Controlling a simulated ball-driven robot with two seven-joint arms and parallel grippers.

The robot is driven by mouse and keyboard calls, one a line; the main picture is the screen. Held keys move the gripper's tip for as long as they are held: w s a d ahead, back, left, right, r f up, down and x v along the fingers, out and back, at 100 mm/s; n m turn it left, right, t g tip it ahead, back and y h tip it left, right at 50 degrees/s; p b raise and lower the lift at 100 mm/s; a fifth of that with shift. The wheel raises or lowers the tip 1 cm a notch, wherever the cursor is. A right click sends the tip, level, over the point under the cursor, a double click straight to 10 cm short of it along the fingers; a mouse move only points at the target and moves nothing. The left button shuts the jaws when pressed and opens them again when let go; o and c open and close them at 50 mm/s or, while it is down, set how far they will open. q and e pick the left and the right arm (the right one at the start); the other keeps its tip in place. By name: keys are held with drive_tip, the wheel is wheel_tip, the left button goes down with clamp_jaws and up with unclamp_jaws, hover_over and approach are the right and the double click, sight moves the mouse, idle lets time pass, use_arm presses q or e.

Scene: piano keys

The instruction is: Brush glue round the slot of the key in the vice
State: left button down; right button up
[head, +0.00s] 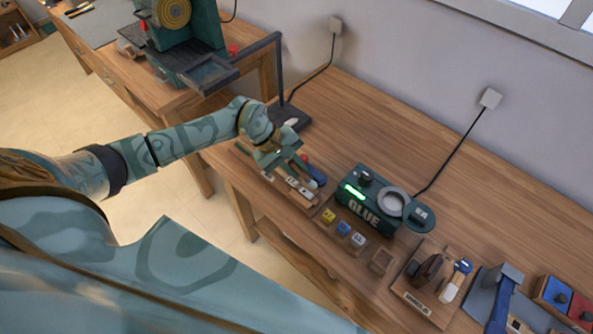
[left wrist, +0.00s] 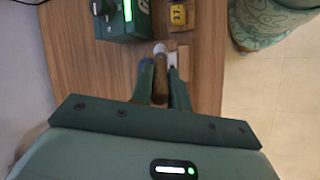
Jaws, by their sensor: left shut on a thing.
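My left gripper (head: 294,170) is at the wooden tray (head: 307,203), left of the glue machine. In the left wrist view its fingers (left wrist: 162,88) are shut on a brown handle with a pale tip (left wrist: 160,49), which looks like the brush. The green glue machine (head: 352,205) has a lit green strip and a round grey pot (head: 394,201). A dark brown vice (head: 428,269) stands on a labelled wooden board to the right, well apart from the gripper. I cannot make out the key or its slot in it. My right gripper is not in view.
Yellow, blue and grey blocks (head: 343,228) sit in front of the glue machine. Blue and red boxes (head: 567,298) are at the far right. The bench behind the machine is clear.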

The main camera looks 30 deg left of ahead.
use_arm(q)
drive_tip(key=shift+r+p, duration=0.6)
drive_tip(key=shift+r, duration=0.85)
